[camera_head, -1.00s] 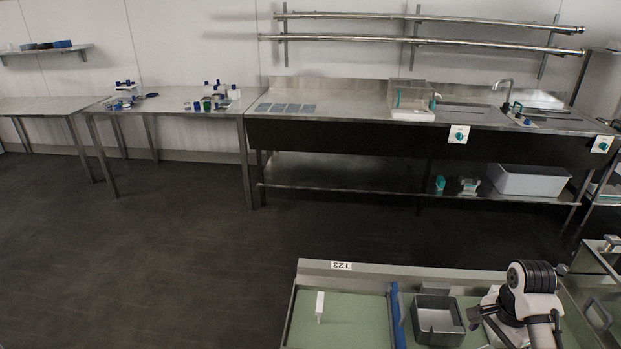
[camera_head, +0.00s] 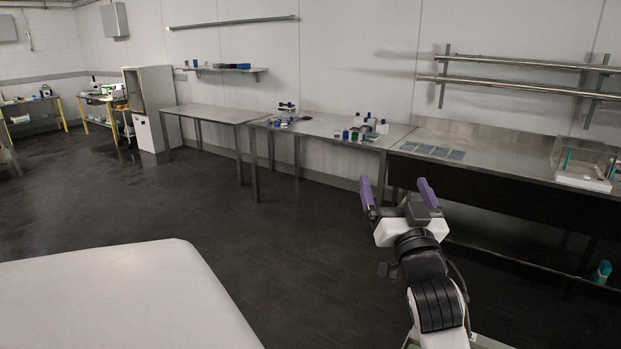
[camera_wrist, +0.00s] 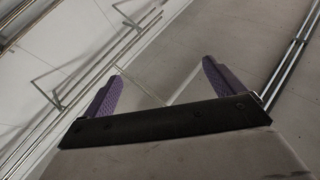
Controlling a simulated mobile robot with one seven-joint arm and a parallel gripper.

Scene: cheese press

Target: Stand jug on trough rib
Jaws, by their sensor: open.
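My gripper (camera_head: 397,192) is raised at the right of the middle in the head view, its two purple fingers spread wide with nothing between them. The wrist view shows the same open gripper (camera_wrist: 160,92) tilted toward the wall, with only wall panels and metal rails behind it. I cannot make out a jug in either current view. The green-floored trough is out of the current head view, apart from a possible sliver at the bottom edge behind my arm.
A long steel counter (camera_head: 480,175) runs along the right wall with a clear box (camera_head: 583,165) on it. Steel tables (camera_head: 330,124) with small bottles stand to its left. A large pale rounded surface (camera_head: 120,300) fills the lower left. Dark floor between is clear.

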